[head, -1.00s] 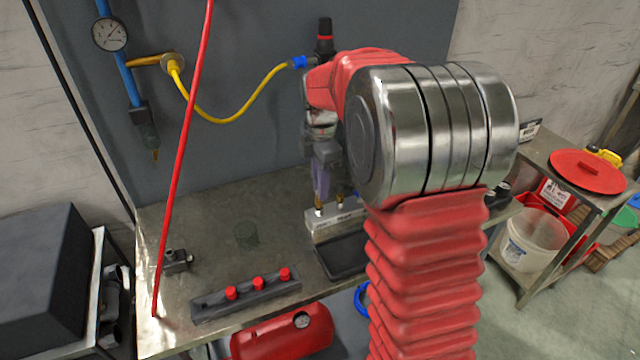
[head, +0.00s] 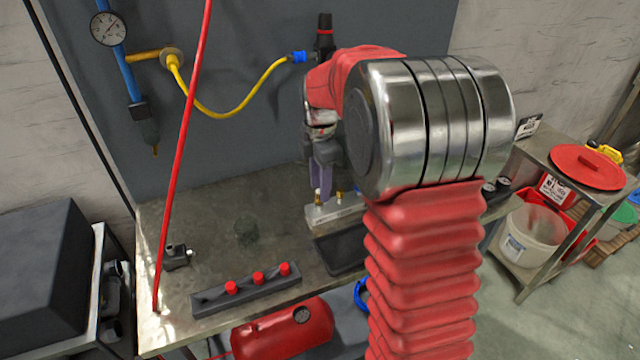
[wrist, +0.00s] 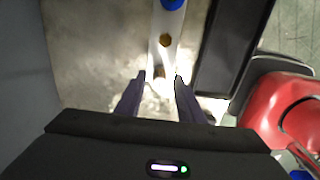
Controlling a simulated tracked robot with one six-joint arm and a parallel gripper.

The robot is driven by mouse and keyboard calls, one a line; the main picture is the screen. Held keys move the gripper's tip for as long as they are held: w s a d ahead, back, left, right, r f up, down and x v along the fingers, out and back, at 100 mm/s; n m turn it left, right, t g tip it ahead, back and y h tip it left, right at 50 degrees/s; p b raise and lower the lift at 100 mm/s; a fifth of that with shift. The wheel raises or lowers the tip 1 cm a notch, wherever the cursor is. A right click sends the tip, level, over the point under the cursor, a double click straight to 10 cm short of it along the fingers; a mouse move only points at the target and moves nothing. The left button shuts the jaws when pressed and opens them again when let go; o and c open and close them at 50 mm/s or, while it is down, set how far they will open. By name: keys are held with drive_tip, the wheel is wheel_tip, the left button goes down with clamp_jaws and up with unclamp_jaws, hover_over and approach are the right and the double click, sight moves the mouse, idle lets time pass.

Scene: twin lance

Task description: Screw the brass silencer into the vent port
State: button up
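The pale manifold block (head: 322,216) stands on the workbench under my gripper (head: 322,186) in the head view. In the wrist view, the block (wrist: 156,52) runs up from between the fingers of my gripper (wrist: 160,82). The fingers are apart. A small brownish-brass piece (wrist: 160,72), apparently the brass silencer, lies between and just beyond the tips, with gaps on both sides. It also shows as a pale brass piece (head: 318,195) at the block's left end. The vent port itself is not visible. Another brass fitting (head: 340,196) stands further right on the block (wrist: 165,40).
A dark tray (head: 342,255) lies in front of the block. A dark rack with red knobs (head: 246,293) and a small grey fitting (head: 177,257) are to the left. A thin red hose (head: 181,150) crosses the left side. A yellow hose (head: 225,113) hangs behind.

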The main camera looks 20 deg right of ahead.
drive_tip(key=shift+o, duration=0.3)
drive_tip(key=shift+r, duration=0.1)
wheel_tip(320, 180, up, 14)
drive_tip(key=shift+f, duration=0.25)
drive_tip(key=shift+c, duration=0.4)
idle(0.4)
drive_tip(key=f, duration=0.5)
drive_tip(key=shift+a, duration=0.2)
drive_tip(key=shift+f, duration=0.1)
drive_tip(key=shift+f, duration=4.45)
drive_tip(key=shift+c, duration=0.7)
